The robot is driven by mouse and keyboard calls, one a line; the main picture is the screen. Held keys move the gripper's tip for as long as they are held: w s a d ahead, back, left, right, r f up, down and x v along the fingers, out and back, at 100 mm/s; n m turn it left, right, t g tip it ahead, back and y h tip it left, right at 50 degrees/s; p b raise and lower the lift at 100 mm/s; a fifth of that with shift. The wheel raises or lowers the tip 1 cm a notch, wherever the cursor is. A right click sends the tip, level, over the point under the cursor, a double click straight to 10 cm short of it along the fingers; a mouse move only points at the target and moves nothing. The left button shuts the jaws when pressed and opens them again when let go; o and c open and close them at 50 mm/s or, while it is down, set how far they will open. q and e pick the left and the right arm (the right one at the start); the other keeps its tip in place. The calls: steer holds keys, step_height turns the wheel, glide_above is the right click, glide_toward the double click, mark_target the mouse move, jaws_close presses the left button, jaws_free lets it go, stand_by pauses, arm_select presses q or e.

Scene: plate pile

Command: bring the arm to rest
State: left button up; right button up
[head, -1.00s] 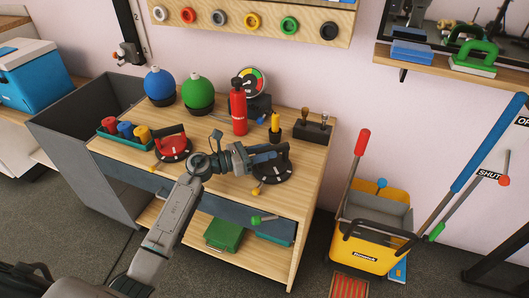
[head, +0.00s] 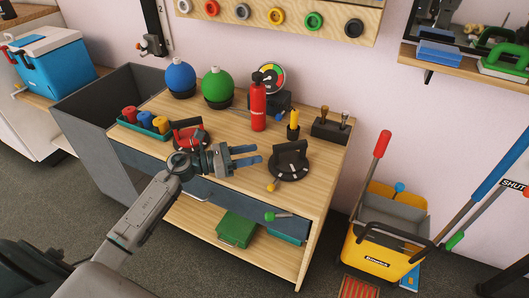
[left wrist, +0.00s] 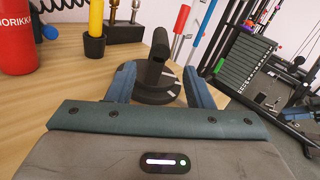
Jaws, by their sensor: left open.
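My left gripper (head: 259,154) is above the wooden workbench (head: 235,183), its two blue fingers apart and empty. The black round plate with an upright handle (head: 289,170) stands on the bench just to the right of the fingertips, with a gap between. In the left wrist view the fingers (left wrist: 158,78) point toward this black handle (left wrist: 158,50), which shows between and beyond them; part of its base is hidden by the fingers. A red round plate with a handle (head: 187,133) stands further left, partly behind my left wrist.
A red extinguisher (head: 258,108), a yellow-handled tool (head: 293,122), a green sphere (head: 216,85) and a blue sphere (head: 180,75) stand along the bench back. A teal tray (head: 145,124) holds coloured pieces. A yellow bucket (head: 380,245) is on the floor at right.

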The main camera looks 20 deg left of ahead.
arm_select(q)
steer(key=shift+s+a, duration=0.4)
steer(key=shift+a, duration=0.1)
